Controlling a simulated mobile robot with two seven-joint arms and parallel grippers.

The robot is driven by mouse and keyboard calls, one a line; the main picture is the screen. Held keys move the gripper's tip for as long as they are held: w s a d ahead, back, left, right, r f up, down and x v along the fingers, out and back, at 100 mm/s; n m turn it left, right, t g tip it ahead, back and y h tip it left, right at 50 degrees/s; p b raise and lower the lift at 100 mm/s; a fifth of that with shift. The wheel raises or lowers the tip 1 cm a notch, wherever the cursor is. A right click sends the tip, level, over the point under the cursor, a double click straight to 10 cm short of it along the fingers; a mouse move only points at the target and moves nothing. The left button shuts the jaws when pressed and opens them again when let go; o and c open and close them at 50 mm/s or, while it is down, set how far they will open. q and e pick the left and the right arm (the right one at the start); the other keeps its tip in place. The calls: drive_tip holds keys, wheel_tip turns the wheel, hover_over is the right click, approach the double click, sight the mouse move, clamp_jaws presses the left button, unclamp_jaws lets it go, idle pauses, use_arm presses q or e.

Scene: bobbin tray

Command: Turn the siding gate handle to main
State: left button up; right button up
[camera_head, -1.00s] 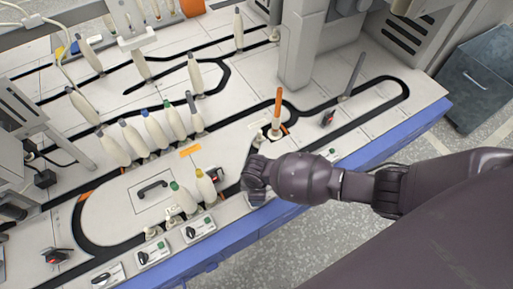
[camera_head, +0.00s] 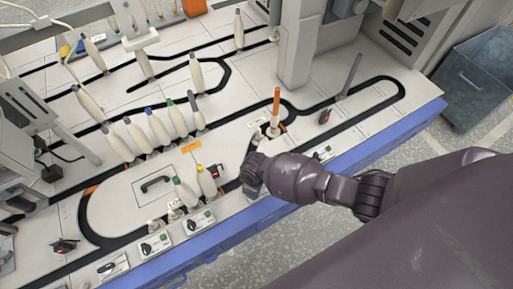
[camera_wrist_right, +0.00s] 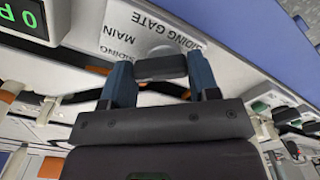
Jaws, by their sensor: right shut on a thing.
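The siding gate handle (camera_wrist_right: 160,67) is a dark grey bar in the right wrist view, in front of a white plate (camera_wrist_right: 128,28). The plate reads SIDING GATE, MAIN and SIDING, upside down in this view. My right gripper (camera_wrist_right: 160,76) has its blue fingers on either side of the handle and is shut on it. Which label the handle points to I cannot tell. In the head view my right gripper (camera_head: 251,181) is at the table's front edge and hides the handle. My left gripper is not in view.
Several switch boxes (camera_head: 199,222) line the front edge left of my right gripper. Several bobbins (camera_head: 158,128) stand along the black tracks behind. An orange-topped post (camera_head: 276,105) stands just behind my right wrist. A green-lit display (camera_wrist_right: 25,14) is close by the handle.

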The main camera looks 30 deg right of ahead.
drive_tip(key=m+p, duration=0.2)
drive_tip(key=m, duration=0.3)
drive_tip(key=shift+r+m, duration=0.1)
drive_tip(key=shift+m, duration=0.3)
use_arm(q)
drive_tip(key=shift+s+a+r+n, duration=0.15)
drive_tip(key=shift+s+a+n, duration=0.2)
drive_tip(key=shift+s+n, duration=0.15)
use_arm(e)
drive_tip(key=shift+s+m, duration=0.15)
drive_tip(key=shift+m, duration=0.65)
drive_tip(key=o, duration=0.9)
